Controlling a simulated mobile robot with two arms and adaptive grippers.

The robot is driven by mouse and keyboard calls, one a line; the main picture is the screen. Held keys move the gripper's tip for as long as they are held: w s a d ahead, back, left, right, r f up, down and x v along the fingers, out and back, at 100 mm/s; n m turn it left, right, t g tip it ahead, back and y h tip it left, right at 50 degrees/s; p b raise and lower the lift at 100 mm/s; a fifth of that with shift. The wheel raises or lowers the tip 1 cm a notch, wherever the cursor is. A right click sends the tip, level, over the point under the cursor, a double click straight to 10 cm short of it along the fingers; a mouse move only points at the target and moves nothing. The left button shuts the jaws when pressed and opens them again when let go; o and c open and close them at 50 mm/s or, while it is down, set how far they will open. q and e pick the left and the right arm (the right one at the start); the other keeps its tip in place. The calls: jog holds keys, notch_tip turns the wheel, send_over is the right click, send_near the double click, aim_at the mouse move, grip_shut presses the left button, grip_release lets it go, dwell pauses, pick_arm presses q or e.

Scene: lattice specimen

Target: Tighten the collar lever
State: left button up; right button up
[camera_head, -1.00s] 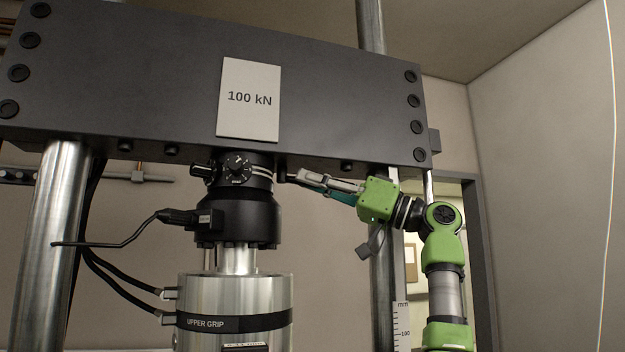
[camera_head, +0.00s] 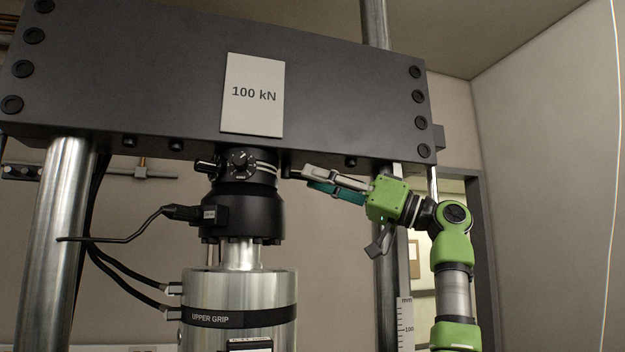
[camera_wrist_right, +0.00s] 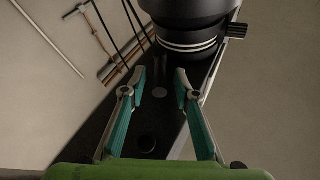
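The collar (camera_head: 263,168) is a dark ring with bright bands, just under the crosshead in the head view. A round black knob with white marks (camera_head: 240,162) is on its front. A short black lever-like piece (camera_head: 206,166) sticks out at its left; I cannot tell for certain that it is the collar lever. My right gripper (camera_head: 306,178) points left toward the collar, apart from it on its right. The right wrist view shows its teal fingers (camera_wrist_right: 160,82) spread and empty, with the banded collar (camera_wrist_right: 190,45) beyond and a ribbed black knob (camera_wrist_right: 237,30). My left gripper is not in view.
The dark crosshead (camera_head: 330,110) with a "100 kN" plate (camera_head: 252,95) is close above my right gripper. Steel columns stand left (camera_head: 55,240) and right (camera_head: 388,290). The upper grip (camera_head: 240,295) is below; cables (camera_head: 120,280) run at its left.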

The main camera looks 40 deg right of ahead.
jog(key=v, duration=1)
jog(key=shift+f, duration=0.2)
jog(key=shift+d, duration=0.1)
